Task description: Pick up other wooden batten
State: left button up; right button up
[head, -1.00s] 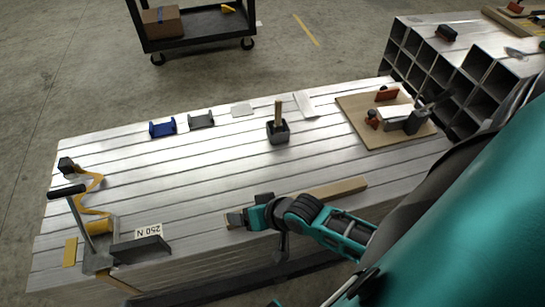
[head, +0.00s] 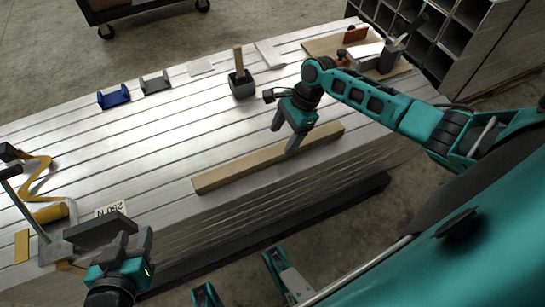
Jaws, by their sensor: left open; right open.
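A pale wooden batten (head: 235,172) lies flat along the front edge of the slatted aluminium table. A second, short wooden piece (head: 239,60) stands upright in a dark square holder (head: 242,87) farther back. My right gripper (head: 283,139) is open and empty, fingers pointing down. One of its fingers overlaps the lying batten's far edge in the picture; I cannot tell whether it touches.
A clamp-like tool with a yellow strap (head: 42,185) and a "250 N" label (head: 110,208) are at the left. Blue (head: 114,97) and grey (head: 155,82) brackets lie at the back. A wooden board (head: 325,44) with clamps sits back right. The table's left middle is clear.

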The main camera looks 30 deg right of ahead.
aim_at(273, 151)
jog(key=x, duration=0.2)
jog(key=shift+a+f+b, duration=0.15)
jog(key=shift+f+b, duration=0.2)
jog(key=shift+f, duration=0.05)
jog(key=b+x, duration=0.2)
jog(key=x, duration=0.1)
jog(key=b+x, duration=0.1)
jog(key=x, duration=0.1)
jog(key=shift+w+a+f, duration=0.1)
jog(key=shift+w, duration=0.2)
jog(key=c, duration=0.7)
pick_arm(q)
notch_tip(273, 151, down, 4)
jog(key=shift+d+r, duration=0.1)
pick_arm(e)
jog(key=c, duration=0.6)
